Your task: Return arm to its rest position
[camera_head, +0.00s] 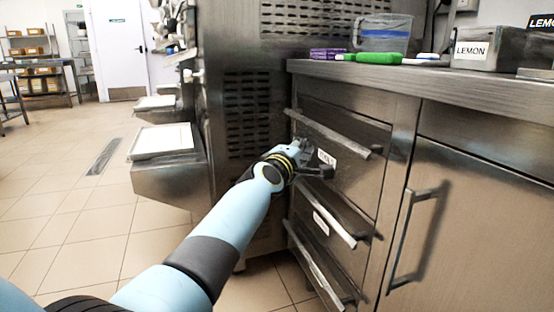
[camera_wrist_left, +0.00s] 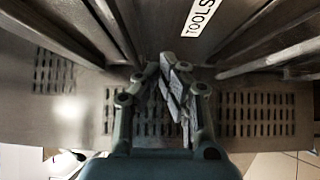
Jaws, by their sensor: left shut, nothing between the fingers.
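My left arm (camera_head: 225,235) reaches from the bottom left towards the drawer front. My left gripper (camera_head: 318,168) is at its end, close to the drawer stack (camera_head: 345,185) and near a white label (camera_head: 327,157). I cannot tell whether it touches the drawer. In the left wrist view the finger pads (camera_wrist_left: 176,92) are together with nothing between them. The same view shows a label reading TOOLS (camera_wrist_left: 200,17) on a drawer, with drawer handles (camera_wrist_left: 270,45) to its sides. My right gripper is not in view.
A metal counter (camera_head: 450,85) above the drawers holds a clear container (camera_head: 383,32), a green item (camera_head: 383,58) and a LEMON bin (camera_head: 487,50). A cabinet door handle (camera_head: 407,240) sticks out at right. The tiled floor (camera_head: 75,215) is open.

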